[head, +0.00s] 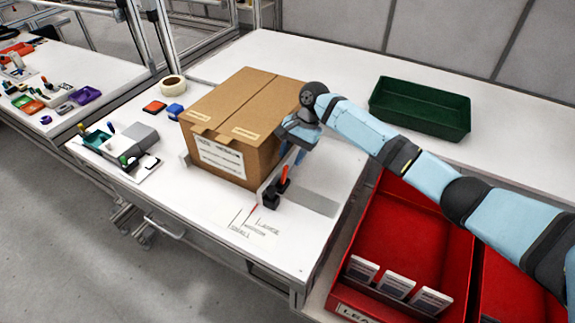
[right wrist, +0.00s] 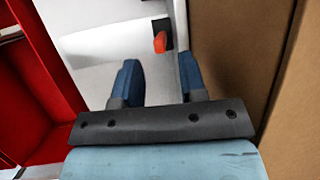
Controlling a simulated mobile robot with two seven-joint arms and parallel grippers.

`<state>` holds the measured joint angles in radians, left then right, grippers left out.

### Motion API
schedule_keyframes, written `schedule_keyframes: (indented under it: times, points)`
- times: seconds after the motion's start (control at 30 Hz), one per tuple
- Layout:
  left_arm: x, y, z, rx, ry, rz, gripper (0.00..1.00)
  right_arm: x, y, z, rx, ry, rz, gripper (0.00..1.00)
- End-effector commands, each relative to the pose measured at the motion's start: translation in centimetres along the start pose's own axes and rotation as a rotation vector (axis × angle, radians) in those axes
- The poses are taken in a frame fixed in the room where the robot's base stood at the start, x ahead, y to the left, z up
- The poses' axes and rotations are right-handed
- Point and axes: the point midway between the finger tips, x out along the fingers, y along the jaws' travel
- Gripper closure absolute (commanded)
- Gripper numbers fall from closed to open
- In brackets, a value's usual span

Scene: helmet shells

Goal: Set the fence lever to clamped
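The fence lever (head: 284,178) has an orange-red handle on a black base, at the right side of the cardboard box. Its orange-red tip also shows in the right wrist view (right wrist: 160,43), beyond the gap between my fingers. A thin light-grey fence plate (right wrist: 182,22) runs along the box side next to the lever. My right gripper (head: 293,153) is above and behind the lever, close to the box. Its two blue fingers (right wrist: 159,82) are apart with nothing between them. I cannot tell whether the lever is clamped. My left gripper is not in view.
The cardboard box (head: 222,158) stands just left of the lever. Red bins (head: 400,240) with cards are at the right, and a green tray (head: 420,108) is behind. Printed size lines (head: 245,225) mark the table front. Small items and tape (head: 172,85) lie left.

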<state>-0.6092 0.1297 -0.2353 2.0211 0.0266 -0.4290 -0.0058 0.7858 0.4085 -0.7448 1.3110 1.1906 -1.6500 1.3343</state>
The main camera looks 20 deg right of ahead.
Motion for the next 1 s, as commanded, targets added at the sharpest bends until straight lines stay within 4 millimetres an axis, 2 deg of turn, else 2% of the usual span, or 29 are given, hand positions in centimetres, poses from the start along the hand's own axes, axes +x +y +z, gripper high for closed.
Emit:
schedule_keyframes:
  times: [0.03, 0.2, 0.6, 0.63, 0.77, 0.8, 1.0]
  points:
    - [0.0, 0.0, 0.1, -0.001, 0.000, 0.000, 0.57, 1.0, 0.1, 0.0, 0.000, -0.002, 0.002, 0.62]
    - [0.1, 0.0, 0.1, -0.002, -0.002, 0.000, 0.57, 3.0, 0.0, 0.0, 0.000, -0.002, 0.001, 0.62]
    - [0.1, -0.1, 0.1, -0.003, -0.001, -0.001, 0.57, 3.8, 0.0, 0.0, -0.001, 0.000, 0.000, 0.62]
    - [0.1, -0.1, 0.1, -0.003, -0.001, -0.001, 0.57, 3.8, 0.0, 0.0, -0.001, 0.000, 0.000, 0.66]
    - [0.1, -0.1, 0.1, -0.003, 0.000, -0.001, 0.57, 3.8, 0.0, 0.0, -0.001, 0.000, 0.000, 0.96]
    - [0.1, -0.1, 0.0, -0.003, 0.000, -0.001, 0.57, 3.8, 0.0, 0.0, -0.001, 0.000, 0.000, 1.00]
    - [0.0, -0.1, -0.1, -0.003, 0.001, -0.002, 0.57, 3.7, 0.1, 0.1, -0.002, -0.001, -0.005, 1.00]
